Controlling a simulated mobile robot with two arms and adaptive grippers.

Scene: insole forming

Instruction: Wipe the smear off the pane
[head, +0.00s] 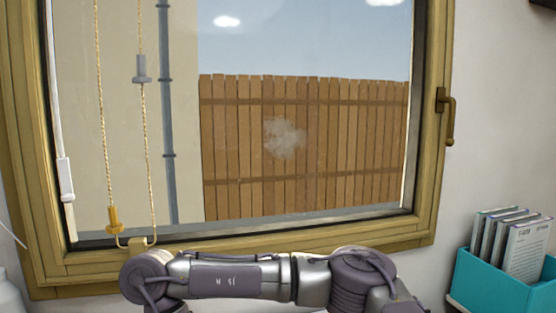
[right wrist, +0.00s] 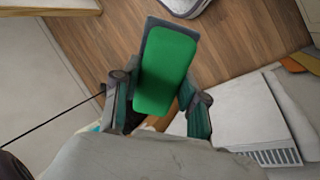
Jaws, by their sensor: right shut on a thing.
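The window pane (head: 300,50) fills most of the head view. A pale, cloudy smear (head: 284,138) lies on it, seen against the brown fence outside. In the right wrist view my right gripper (right wrist: 158,98) is shut on a green pad (right wrist: 166,72) with a dark grey backing, one finger on each side. The pad is away from any surface in that view, with floor behind it. The right gripper and the pad do not show in the head view. My left gripper is in neither view.
The wooden window frame (head: 428,130) has a handle (head: 447,115) at its right. Corded pulls (head: 141,70) hang at the left of the window. A teal box (head: 500,288) of upright booklets stands at the lower right.

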